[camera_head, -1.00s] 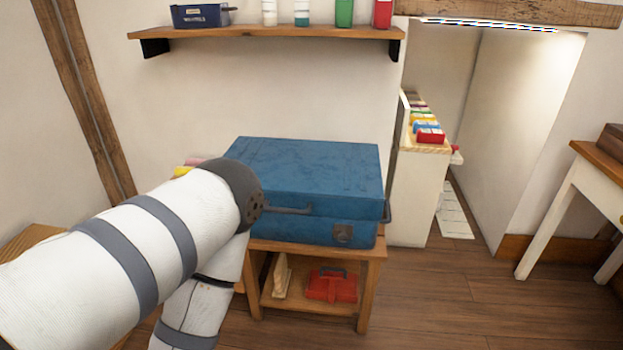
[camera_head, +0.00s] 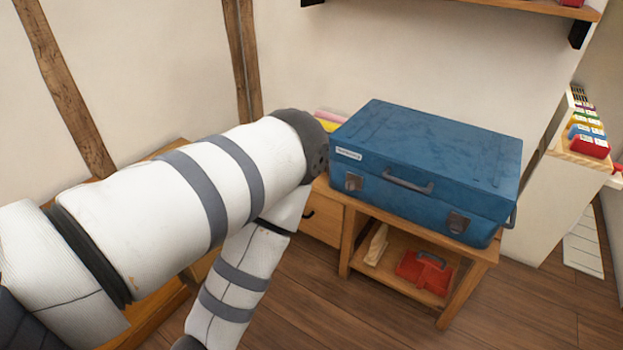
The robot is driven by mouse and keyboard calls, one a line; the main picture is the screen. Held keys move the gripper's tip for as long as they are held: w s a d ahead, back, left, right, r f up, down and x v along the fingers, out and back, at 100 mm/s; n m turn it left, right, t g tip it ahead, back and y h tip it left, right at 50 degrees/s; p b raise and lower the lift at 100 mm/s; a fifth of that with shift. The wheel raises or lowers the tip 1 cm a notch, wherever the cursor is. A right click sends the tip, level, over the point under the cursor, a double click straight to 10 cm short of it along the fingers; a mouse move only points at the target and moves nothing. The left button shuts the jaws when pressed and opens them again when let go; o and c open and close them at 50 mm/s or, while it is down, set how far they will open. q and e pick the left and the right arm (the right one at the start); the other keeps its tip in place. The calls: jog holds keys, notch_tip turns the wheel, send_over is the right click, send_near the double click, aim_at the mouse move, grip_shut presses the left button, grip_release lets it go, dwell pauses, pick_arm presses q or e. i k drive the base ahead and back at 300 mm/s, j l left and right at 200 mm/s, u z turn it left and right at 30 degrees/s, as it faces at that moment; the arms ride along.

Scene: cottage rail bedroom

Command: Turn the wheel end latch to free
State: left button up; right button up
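A blue suitcase (camera_head: 430,150) lies flat and closed on a small wooden stand (camera_head: 352,222). Its front has a dark carry handle (camera_head: 408,184) in the middle. One metal latch (camera_head: 353,182) is near the left end of the front, by a small white label (camera_head: 348,154). Another latch (camera_head: 457,222) is near the right end. Both are too small to tell whether they are fastened. My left arm reaches in from the left and bends down beside the stand. Its gripper is out of the picture, and my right gripper does not show.
The stand's lower shelf holds a red item (camera_head: 425,270) and a pale wooden piece (camera_head: 376,243). A white cabinet (camera_head: 540,200) with coloured boxes (camera_head: 588,142) stands at right. A wall shelf (camera_head: 535,8) is above. Floor in front of the stand is clear.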

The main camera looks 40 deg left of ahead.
aim_at(349, 186)
jog(key=u, duration=0.9)
jog(key=i+j+z, duration=0.2)
jog(key=i+z, duration=0.2)
jog(key=i+j+z, duration=0.35)
jog(key=k+l, duration=0.05)
